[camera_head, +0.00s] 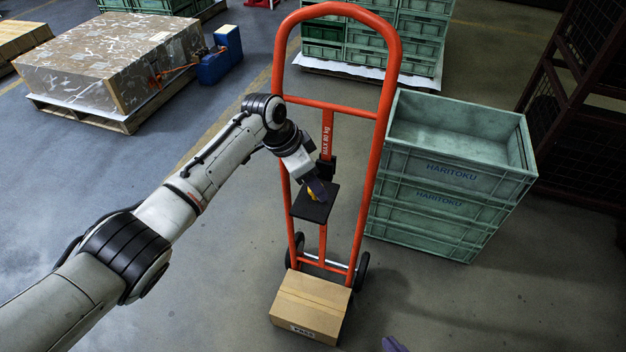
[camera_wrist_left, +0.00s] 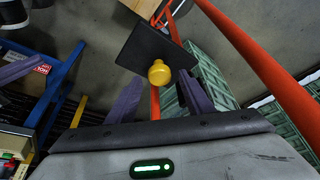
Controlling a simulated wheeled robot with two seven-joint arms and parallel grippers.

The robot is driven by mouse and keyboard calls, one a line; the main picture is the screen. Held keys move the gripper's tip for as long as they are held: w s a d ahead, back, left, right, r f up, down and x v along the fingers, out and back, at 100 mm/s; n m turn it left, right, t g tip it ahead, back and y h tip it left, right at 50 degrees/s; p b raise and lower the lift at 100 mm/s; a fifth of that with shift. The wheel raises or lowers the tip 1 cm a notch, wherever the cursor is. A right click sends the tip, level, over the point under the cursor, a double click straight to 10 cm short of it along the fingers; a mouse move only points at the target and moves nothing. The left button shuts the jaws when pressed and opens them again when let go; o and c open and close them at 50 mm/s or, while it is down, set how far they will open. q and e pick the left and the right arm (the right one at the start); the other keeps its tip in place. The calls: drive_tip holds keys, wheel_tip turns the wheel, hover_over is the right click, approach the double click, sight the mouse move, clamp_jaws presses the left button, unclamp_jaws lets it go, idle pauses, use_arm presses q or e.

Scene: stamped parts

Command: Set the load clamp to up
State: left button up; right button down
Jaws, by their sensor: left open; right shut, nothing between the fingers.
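The load clamp, a black plate (camera_head: 309,208) with a yellow knob (camera_head: 311,194), sits on the middle post of the orange hand truck (camera_head: 387,95), well above the carton (camera_head: 310,303) on its foot. My left gripper (camera_head: 318,190) is at the plate and partly hides the knob. In the left wrist view my left gripper (camera_wrist_left: 160,88) is open. The yellow knob (camera_wrist_left: 159,73) shows between and just ahead of its fingers, on the black plate (camera_wrist_left: 150,45). I cannot tell whether they touch. My right gripper (camera_head: 393,344) shows only its shut purple tip at the bottom edge.
Green stacked crates (camera_head: 447,205) stand close to the hand truck's right side. More crates (camera_head: 370,40) are behind it. A wrapped load on a pallet (camera_head: 110,60) is at the back left. A dark rack (camera_head: 580,100) is at the right. Floor at the lower right is clear.

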use_arm(q)
drive_tip(key=v, duration=1)
drive_tip(key=shift+r+p, duration=0.2)
drive_tip(key=shift+p, duration=0.15)
drive_tip(key=shift+f, duration=0.15)
drive_tip(key=s+a+f+n, duration=0.3)
drive_tip(key=s+f, duration=0.4)
drive_tip(key=s, duration=0.1)
drive_tip(key=s+a+f+n, duration=0.2)
drive_tip(key=s+f, duration=0.4)
drive_tip(key=s, duration=0.3)
drive_tip(key=s+a+n+t+y, duration=0.2)
drive_tip(key=s+a+n+y, duration=0.3)
drive_tip(key=s+a, duration=1.05)
drive_tip(key=w+d+f+t+h, duration=0.1)
drive_tip(key=d+f+t, duration=0.1)
drive_tip(key=f, duration=0.4)
drive_tip(key=w+d+f+n+t+h, duration=0.1)
drive_tip(key=d+f+t+h, duration=0.1)
drive_tip(key=d+f, duration=0.2)
drive_tip(key=shift+d+f+t, duration=0.3)
drive_tip(key=shift+f, duration=0.65)
